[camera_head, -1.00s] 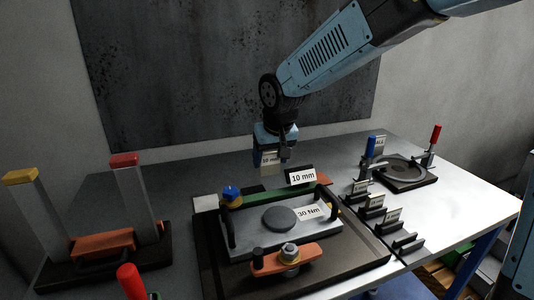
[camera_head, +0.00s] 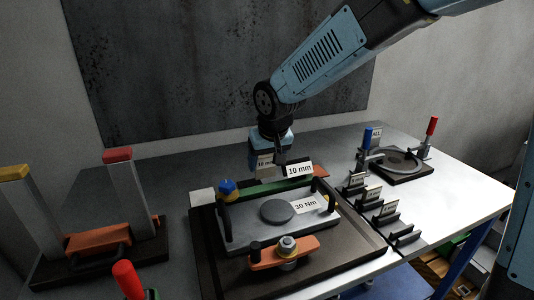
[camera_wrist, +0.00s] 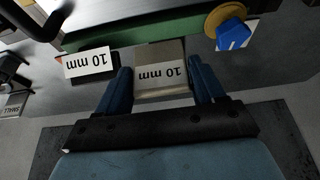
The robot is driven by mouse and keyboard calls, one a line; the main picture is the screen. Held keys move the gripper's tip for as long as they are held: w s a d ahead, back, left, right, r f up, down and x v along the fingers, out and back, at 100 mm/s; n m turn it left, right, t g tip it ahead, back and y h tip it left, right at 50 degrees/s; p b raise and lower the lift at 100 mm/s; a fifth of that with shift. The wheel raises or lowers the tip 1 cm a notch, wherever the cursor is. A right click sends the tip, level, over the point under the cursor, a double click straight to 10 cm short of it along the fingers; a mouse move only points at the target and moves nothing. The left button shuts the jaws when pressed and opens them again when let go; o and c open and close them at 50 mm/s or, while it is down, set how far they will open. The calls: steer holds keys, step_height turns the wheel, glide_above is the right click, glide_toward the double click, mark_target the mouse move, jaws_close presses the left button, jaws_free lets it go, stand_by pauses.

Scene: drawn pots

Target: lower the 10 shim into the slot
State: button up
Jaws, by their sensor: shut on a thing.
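The 10 mm shim (camera_wrist: 160,82) is a grey-beige block with a white "10 mm" label, between the two blue fingers of my gripper (camera_wrist: 163,92) in the wrist view. In the head view my gripper (camera_head: 268,160) hangs over the back edge of the fixture, and the shim (camera_head: 265,168) points down. A green bar (camera_head: 262,190) runs along the fixture's back edge, just below the shim. A black block with a "10 mm" sign (camera_head: 299,170) stands right of the shim. The slot opening is hidden, and I cannot tell whether the shim's lower edge is inside it.
The blue knob (camera_head: 227,188) stands at the green bar's left end, close to my gripper. Labelled shim holders (camera_head: 372,196) stand to the right. Two posts (camera_head: 127,195) rise at the left.

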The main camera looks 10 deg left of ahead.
mark_target(266, 172)
steer(key=shift+f, duration=1.85)
steer(key=shift+f, duration=2.05)
stand_by(0.8)
steer(key=shift+r, duration=0.2)
steer(key=shift+r, duration=3.15)
